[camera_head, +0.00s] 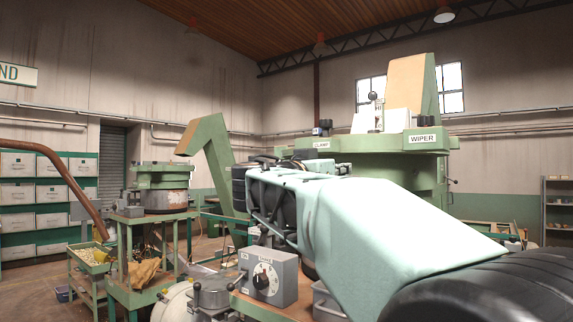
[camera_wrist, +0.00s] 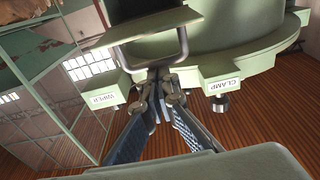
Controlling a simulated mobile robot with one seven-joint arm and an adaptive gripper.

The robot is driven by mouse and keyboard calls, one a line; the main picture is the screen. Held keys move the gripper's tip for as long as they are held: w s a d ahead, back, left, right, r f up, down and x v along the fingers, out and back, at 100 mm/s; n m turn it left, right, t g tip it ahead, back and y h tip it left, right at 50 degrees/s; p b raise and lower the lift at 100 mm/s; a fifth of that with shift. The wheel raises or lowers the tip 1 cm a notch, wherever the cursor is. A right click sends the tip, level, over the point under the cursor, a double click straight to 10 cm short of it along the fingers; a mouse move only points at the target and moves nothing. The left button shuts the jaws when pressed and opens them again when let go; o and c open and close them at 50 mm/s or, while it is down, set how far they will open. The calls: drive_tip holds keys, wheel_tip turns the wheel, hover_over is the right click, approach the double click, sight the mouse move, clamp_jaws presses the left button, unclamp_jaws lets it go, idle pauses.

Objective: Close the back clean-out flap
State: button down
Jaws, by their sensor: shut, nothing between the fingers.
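My gripper (camera_wrist: 160,78) shows in the wrist view with its dark fingers drawn together and nothing between them. Its tips are at a green plate (camera_wrist: 150,25) with a grey bent bar (camera_wrist: 183,45) along its edge; I cannot tell whether they touch it. This plate may be the clean-out flap, but no label confirms it. The green round hopper body (camera_wrist: 235,45) is behind it, with upside-down WIPER (camera_wrist: 107,98) and CLAMP (camera_wrist: 222,86) tags. In the head view my arm covers much of the machine (camera_head: 385,143), and no flap or fingertips can be made out.
A grey control box with a dial (camera_head: 265,278) stands on a bench in front. A second green feeder (camera_head: 163,180) on a stand and a tray of small parts (camera_head: 92,257) are at left. Boxed shelving (camera_head: 20,193) lines the back wall. Open floor shows at far left.

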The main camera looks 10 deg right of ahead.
drive_tip(key=shift+a+f+b, duration=0.1)
drive_tip(key=shift+f+b, duration=0.1)
drive_tip(key=shift+b, duration=0.3)
drive_tip(key=shift+s+b, duration=0.1)
drive_tip(key=shift+b, duration=0.7)
